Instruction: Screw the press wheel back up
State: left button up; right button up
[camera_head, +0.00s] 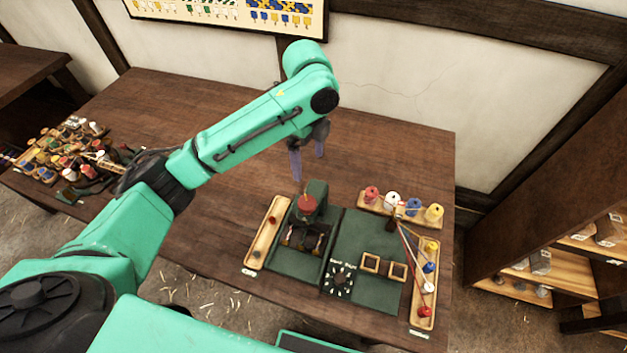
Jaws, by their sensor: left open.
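The press (318,193) is a dark green block on the green mat, in the middle of the table. The red press wheel (307,204) sits at its top front, with a thin spindle rising from it. My left gripper (308,167) hangs above and behind the wheel in the picture, fingers pointing down. Its two purple fingers are apart, with nothing between them, and they do not touch the wheel. The gripper's body is partly hidden behind my left arm. My right gripper is not in view.
A narrow wooden tray (256,254) lies left of the press. A spool tray (374,207) stands right of it, with strands running to another tray (416,316). The table's back right is clear.

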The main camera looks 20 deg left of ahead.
pick_arm(q)
jog(key=p, duration=0.2)
send_near(307, 202)
jog(key=shift+s+f, duration=0.25)
jog(key=shift+s, duration=0.7)
jog(key=f, duration=0.2)
jog(key=w+f, duration=0.1)
jog(key=f, duration=0.1)
jog(key=shift+f, duration=0.35)
jog(key=f, duration=0.1)
jog(key=w+f, duration=0.1)
jog(key=f, duration=0.1)
jog(key=shift+w+f+p, duration=0.1)
jog(key=shift+f+p, duration=0.05)
jog(key=shift+p, duration=0.2)
jog(key=shift+f, duration=0.2)
jog(key=shift+s+r, duration=0.15)
jog(key=shift+s, duration=0.25)
jog(key=shift+c, duration=0.9)
jog(key=c, duration=0.5)
jog(key=shift+w, duration=0.15)
jog(key=c, duration=0.5)
jog(key=shift+c, duration=0.9)
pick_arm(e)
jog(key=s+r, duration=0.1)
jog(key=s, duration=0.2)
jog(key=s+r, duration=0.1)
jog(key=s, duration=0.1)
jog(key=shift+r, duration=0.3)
